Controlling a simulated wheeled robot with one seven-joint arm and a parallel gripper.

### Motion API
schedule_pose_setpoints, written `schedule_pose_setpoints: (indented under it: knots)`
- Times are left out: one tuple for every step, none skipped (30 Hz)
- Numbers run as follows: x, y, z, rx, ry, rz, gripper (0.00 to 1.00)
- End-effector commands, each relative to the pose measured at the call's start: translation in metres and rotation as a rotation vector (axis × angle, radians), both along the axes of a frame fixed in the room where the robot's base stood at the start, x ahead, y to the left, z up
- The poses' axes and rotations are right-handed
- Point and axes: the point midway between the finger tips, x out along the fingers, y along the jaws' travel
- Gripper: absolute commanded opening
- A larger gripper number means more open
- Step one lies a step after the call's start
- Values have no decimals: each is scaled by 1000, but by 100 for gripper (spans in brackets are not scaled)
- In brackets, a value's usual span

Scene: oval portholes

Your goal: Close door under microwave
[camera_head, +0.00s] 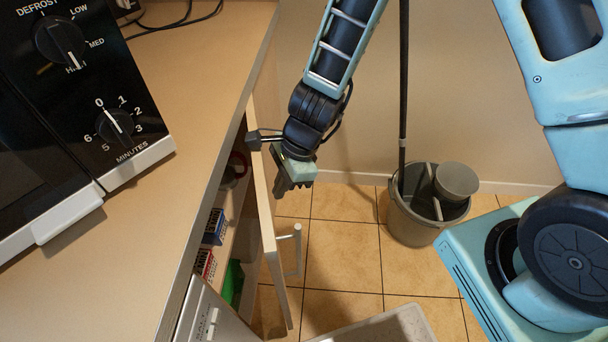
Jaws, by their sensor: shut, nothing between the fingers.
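The microwave (75,110) sits on the counter at the left, with two black dials showing. Below the counter a cabinet door (267,215) stands open, seen nearly edge-on, with a bar handle (297,250) on its right face. Shelves with a few small boxes (213,228) show in the gap behind it. My gripper (291,187) is shut and empty, pointing down beside the upper part of the door, on its outer side. I cannot tell whether it touches the door.
A grey mop bucket (428,205) with a dark pole stands on the tiled floor (340,255) by the back wall. The counter (190,110) edge runs along the left. A pale flat object (385,328) lies at the bottom. Tiles between door and bucket are clear.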

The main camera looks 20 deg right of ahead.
Motion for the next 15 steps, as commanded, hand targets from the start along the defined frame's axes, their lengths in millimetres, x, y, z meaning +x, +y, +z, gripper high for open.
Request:
schedule_pose_setpoints:
  knots:
    - [0, 6, 1, 0, -1, 4, 0]
    - [0, 8, 1, 0, -1, 5, 0]
    - [0, 11, 1, 0, -1, 5, 0]
    - [0, 13, 1, 0, -1, 4, 0]
    - [0, 14, 1, 0, -1, 5, 0]
    - [0, 16, 1, 0, -1, 5, 0]
    - [0, 17, 0, 0, -1, 6, 0]
    - [1, 18, 0, 0, -1, 6, 0]
    - [1, 19, 0, 0, -1, 6, 0]
    - [1, 19, 0, 0, -1, 5, 0]
    - [1, 19, 0, -1, -1, 5, 0]
    - [1, 20, 0, -1, -1, 5, 0]
    - [1, 20, 0, -1, -1, 5, 0]
    - [1, 20, 0, -1, -1, 5, 0]
    - [1, 20, 0, -1, -1, 5, 0]
